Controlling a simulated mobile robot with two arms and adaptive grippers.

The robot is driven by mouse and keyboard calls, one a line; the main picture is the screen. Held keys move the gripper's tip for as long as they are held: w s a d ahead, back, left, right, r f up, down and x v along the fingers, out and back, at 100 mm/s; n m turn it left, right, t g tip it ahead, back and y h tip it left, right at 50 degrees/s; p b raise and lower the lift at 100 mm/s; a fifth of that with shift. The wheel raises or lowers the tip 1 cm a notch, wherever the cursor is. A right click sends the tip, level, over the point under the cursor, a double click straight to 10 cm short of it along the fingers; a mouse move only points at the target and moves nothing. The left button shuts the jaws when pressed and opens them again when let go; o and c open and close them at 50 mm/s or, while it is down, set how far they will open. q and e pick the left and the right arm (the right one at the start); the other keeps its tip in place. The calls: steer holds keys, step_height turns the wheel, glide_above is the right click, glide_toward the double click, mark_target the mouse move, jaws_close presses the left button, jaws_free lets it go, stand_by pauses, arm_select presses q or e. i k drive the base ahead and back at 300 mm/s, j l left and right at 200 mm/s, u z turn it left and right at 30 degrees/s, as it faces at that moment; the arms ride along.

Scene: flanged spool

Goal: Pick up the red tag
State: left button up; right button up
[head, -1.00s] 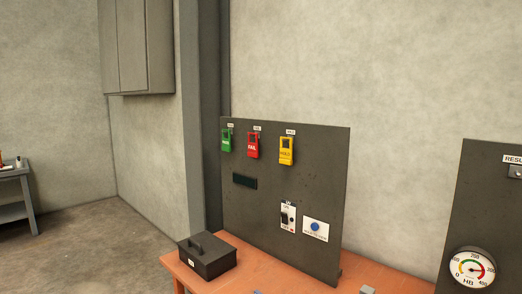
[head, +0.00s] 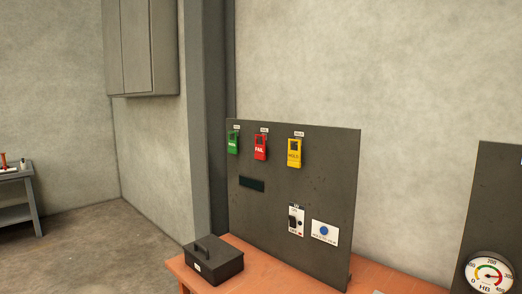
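The red tag (head: 260,147), marked FAIL, hangs near the top of an upright dark panel (head: 270,215). It hangs between a green tag (head: 233,143) on its left and a yellow tag marked HOLD (head: 294,152) on its right. A small white label sits above each tag. Neither of my grippers shows in the head view.
The panel stands on an orange bench (head: 240,277). A black box with a handle (head: 213,262) sits at the bench's left end. The panel also bears a switch (head: 296,220) and a blue button (head: 324,231). A dial gauge (head: 489,272) is at right.

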mark_target(259, 149)
steer(key=i+j+z, duration=0.1)
steer(key=i+j, duration=0.15)
steer(key=i+j+z, duration=0.1)
steer(key=j, duration=0.35)
steer(key=i+j, duration=0.3)
steer(key=i+j+z, duration=0.15)
steer(key=j, duration=0.3)
steer(key=i+j+z, duration=0.1)
steer(key=i+j, duration=0.15)
steer(key=j, duration=0.15)
steer(key=i+j+z, duration=0.1)
steer(key=j, duration=0.3)
steer(key=i, duration=0.05)
